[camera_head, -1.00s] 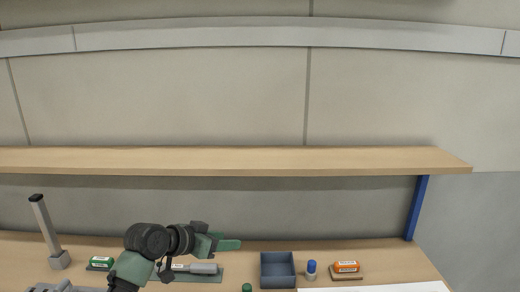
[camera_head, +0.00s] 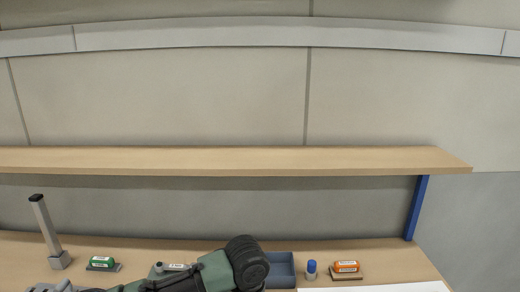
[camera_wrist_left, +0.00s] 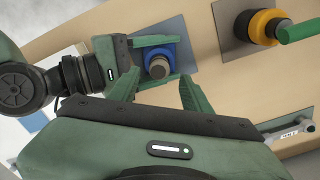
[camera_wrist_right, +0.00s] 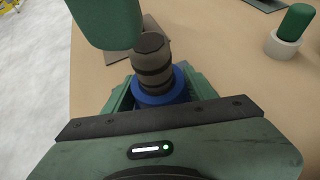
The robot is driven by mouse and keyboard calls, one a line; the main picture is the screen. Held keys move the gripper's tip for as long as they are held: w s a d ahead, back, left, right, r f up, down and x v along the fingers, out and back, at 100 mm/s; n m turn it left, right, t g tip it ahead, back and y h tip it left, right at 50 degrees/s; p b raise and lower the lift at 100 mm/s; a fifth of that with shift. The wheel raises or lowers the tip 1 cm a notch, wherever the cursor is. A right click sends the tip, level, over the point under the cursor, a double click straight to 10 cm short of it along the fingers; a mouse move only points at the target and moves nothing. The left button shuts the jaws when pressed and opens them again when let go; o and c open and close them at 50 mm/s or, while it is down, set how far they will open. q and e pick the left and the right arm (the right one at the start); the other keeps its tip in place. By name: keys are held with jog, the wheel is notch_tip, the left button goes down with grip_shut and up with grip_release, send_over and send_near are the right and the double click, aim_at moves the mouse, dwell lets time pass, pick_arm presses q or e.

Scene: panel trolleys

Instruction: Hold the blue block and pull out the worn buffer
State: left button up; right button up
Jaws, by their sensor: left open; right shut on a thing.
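The blue block (camera_wrist_left: 153,52) is a round blue collar on a grey plate (camera_wrist_left: 180,30); it also shows in the right wrist view (camera_wrist_right: 165,92). The worn buffer (camera_wrist_left: 159,68), a grey-brown ribbed cylinder, stands up out of it; it also shows in the right wrist view (camera_wrist_right: 152,58). My right gripper (camera_wrist_right: 160,88) is shut on the blue block, one finger on each side. My left gripper (camera_wrist_left: 160,90) is open, its fingertips close to the buffer; I cannot tell whether they touch it. Both grippers are out of sight in the head view.
A yellow-ringed black part (camera_wrist_left: 262,27) stands on another plate beside a green cylinder (camera_wrist_left: 300,30).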

pick_arm(q)
jog(key=shift+f, duration=3.05)
pick_arm(e)
jog(key=shift+s+f, duration=0.15)
jog(key=shift+f, duration=0.15)
pick_arm(q)
grip_shut()
jog(key=shift+r, duration=0.15)
jog(key=shift+r, duration=1.75)
jog(key=shift+r, duration=0.1)
jog(key=shift+r, duration=2.4)
